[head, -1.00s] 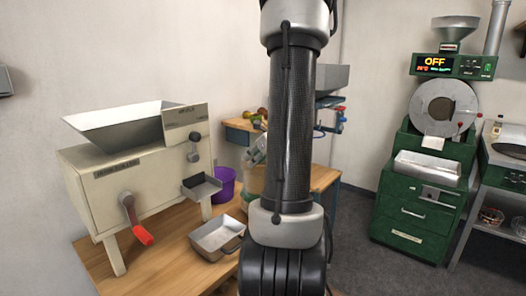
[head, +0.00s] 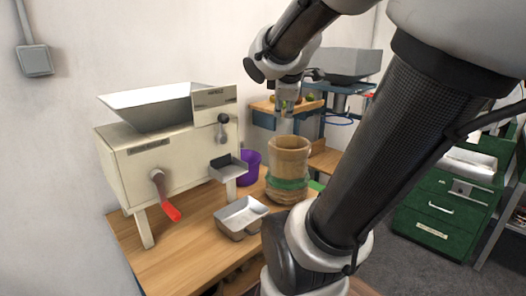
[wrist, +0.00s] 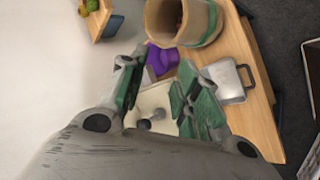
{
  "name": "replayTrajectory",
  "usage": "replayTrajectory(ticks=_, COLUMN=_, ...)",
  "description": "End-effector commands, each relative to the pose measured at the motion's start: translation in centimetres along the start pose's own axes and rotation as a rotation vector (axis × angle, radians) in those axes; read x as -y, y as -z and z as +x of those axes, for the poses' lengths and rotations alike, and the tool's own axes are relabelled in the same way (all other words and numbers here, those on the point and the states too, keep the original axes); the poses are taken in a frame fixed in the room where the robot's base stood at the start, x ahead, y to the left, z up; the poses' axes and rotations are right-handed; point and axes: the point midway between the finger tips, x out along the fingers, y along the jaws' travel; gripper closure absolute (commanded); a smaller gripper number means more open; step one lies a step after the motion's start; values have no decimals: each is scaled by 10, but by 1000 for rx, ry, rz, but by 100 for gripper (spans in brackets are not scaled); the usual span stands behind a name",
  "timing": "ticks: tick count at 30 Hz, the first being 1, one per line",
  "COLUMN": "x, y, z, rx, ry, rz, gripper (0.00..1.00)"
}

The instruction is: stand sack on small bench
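The tan sack (head: 290,160) with a green band stands upright and open-topped at the right end of a wooden bench (head: 180,258); my arm hides part of the area beside its base. In the wrist view the sack (wrist: 205,28) lies beyond the fingertips, its mouth turned toward the upper left. My gripper (wrist: 158,64) has its two green-padded fingers spread apart with nothing between them. In the head view my gripper (head: 286,112) is above and behind the sack's mouth, and I cannot tell whether it touches the rim.
A cream machine (head: 175,165) with a hopper and red-handled crank stands on the bench. A metal pan (head: 240,217) sits left of the sack, with a purple bucket (head: 249,166) behind. A green cabinet machine (head: 440,215) is at the right. Dark floor lies between.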

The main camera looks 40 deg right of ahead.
Motion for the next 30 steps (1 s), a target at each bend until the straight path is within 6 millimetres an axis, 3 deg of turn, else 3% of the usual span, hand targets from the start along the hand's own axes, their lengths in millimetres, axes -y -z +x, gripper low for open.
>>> replayTrajectory(ticks=1, x=31, y=12, z=-16, rx=-27, ry=79, rz=186, gripper=68)
replayTrajectory(ticks=4, x=98, y=27, z=-42, rx=-25, ry=286, rz=530, gripper=68)
replayTrajectory(ticks=6, x=133, y=35, z=-58, rx=-5, ry=409, rz=679, gripper=68)
replayTrajectory(ticks=9, x=164, y=41, z=-74, rx=26, ry=519, rz=794, gripper=68)
replayTrajectory(ticks=13, x=176, y=42, z=-80, rx=46, ry=563, rz=838, gripper=68)
replayTrajectory(ticks=30, x=175, y=42, z=-79, rx=47, ry=561, rz=837, gripper=68)
